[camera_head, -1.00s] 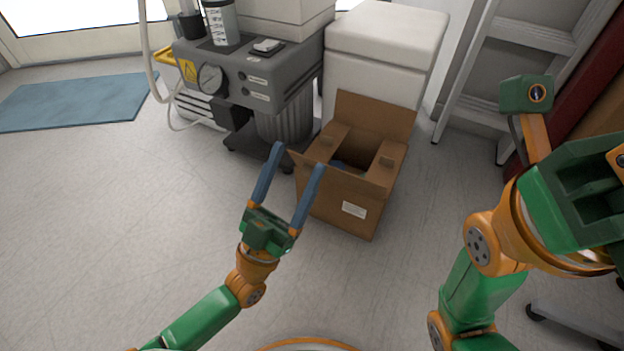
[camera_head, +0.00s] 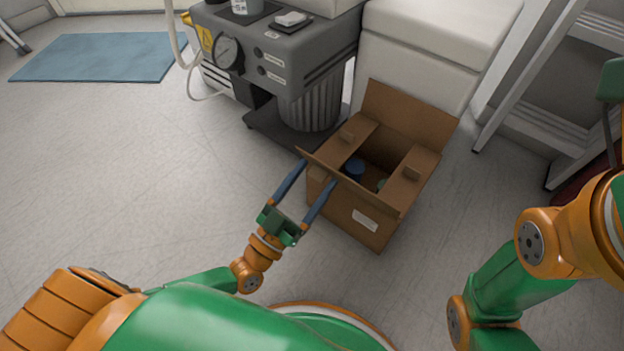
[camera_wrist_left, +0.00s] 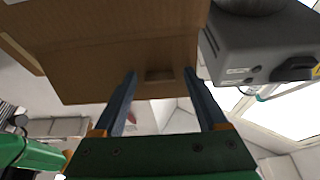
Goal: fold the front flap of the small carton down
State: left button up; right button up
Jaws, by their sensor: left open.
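The small carton (camera_head: 352,208) is an open brown box with a white label on its front, standing on the floor right of centre in the head view. Its front flap (camera_head: 358,189) sticks up along the near edge. The back flap (camera_head: 410,113) stands up, and the side flaps lie roughly level. My left gripper (camera_head: 318,175) is open, its blue fingers apart at the left end of the front flap. I cannot tell whether they touch it. In the left wrist view, brown cardboard (camera_wrist_left: 110,60) lies beyond the fingertips, with nothing visible gripped. My right gripper is out of view.
A grey compressor (camera_head: 290,60) stands behind and left of the carton, and a white cabinet (camera_head: 430,45) stands behind it. A ladder-like frame (camera_head: 530,110) is at right. A blue item (camera_head: 354,168) lies inside the carton.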

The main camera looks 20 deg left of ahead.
pick_arm(q)
grip_shut()
dwell(1.4)
